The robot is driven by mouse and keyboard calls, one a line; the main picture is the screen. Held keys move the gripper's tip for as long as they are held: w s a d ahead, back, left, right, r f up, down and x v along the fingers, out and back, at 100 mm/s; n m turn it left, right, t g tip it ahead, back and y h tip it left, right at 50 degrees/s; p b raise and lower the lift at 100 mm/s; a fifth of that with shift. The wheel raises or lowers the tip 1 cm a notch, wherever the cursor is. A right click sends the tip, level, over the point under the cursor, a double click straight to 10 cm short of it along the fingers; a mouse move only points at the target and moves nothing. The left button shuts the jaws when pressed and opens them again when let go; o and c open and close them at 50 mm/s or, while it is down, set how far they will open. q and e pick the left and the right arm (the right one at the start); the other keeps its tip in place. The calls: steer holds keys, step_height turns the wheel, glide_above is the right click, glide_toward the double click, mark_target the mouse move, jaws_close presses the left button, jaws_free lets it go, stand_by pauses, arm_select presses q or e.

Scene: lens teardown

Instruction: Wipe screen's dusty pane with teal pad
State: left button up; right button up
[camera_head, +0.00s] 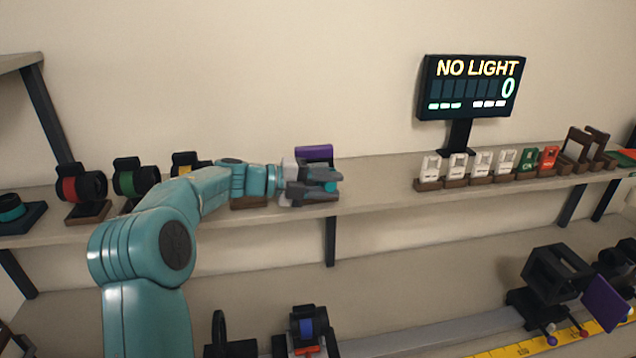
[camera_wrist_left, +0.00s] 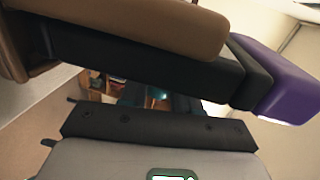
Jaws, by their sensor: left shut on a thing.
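My left gripper (camera_head: 325,187) reaches in from the left at the upper shelf. I cannot tell which of these is the screen, and no dust is discernible. My right gripper is not in view.
A display (camera_head: 471,85) reading "NO LIGHT" and 0 stands behind a row of small white, green and red holders (camera_head: 482,163). Ringed black mounts (camera_head: 80,188) stand on the upper shelf (camera_head: 375,187) at left. Shelf space between gripper and white holders is clear.

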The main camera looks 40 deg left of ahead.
arm_select(q)
steer(key=shift+w+d, duration=0.4)
steer(key=shift+w, duration=0.2)
steer(key=shift+s+a, duration=0.1)
steer(key=shift+f+v, duration=0.2)
steer(key=shift+v, duration=0.7)
steer(key=shift+f+v, duration=0.15)
steer(key=shift+v, duration=1.5)
steer(key=shift+s+a+f, duration=0.2)
steer(key=shift+s+a, duration=0.45)
steer(key=shift+s, duration=0.1)
